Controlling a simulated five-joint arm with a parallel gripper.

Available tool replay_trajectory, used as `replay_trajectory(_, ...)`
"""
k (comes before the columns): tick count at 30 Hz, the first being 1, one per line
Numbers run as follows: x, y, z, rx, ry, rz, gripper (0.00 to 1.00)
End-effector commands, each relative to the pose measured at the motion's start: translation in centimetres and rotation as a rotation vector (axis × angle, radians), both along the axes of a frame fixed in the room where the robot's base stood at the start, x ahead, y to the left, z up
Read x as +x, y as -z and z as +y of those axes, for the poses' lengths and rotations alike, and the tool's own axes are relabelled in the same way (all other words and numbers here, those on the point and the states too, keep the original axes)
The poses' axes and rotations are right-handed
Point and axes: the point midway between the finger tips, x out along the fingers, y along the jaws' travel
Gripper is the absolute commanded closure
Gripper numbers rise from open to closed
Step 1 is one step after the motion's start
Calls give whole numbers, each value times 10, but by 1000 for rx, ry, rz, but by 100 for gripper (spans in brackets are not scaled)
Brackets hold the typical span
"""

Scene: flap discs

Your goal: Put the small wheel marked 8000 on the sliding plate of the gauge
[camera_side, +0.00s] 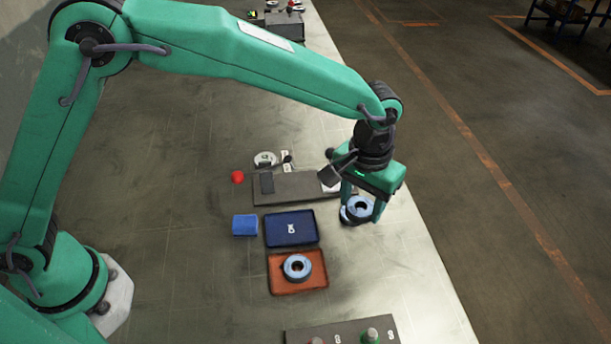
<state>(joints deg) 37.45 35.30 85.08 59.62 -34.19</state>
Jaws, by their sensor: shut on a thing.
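My gripper (361,204) points down over the right part of the table, its fingers closed on a small blue-grey wheel (357,208) with a dark centre. The wheel is low, just off the right end of a long grey plate; I cannot tell whether it touches anything beneath. No number can be read on it. I cannot tell which part slides.
A similar wheel (297,267) lies in an orange tray (284,287). A blue tray (279,241) with a white mark is behind it, a blue block (245,225) to its left. A red ball (237,177) and white disc (265,159) lie farther back. A grey board (350,332) is in front.

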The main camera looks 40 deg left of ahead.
Motion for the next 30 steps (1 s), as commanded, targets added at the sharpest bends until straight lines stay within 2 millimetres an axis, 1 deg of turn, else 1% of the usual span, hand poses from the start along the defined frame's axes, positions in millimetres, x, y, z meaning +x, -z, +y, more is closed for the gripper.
replay_trajectory(1,16,3,12,1,-30,1,74)
replay_trajectory(6,60,9,52,0,-115,0,74)
replay_trajectory(9,81,12,75,0,-157,0,74)
replay_trajectory(12,97,15,95,0,-193,0,74)
replay_trajectory(15,108,17,109,0,-218,0,74)
replay_trajectory(19,116,19,120,0,-236,-1,74)
replay_trajectory(23,118,19,124,0,-241,-1,74)
replay_trajectory(30,118,22,123,0,-241,0,74)
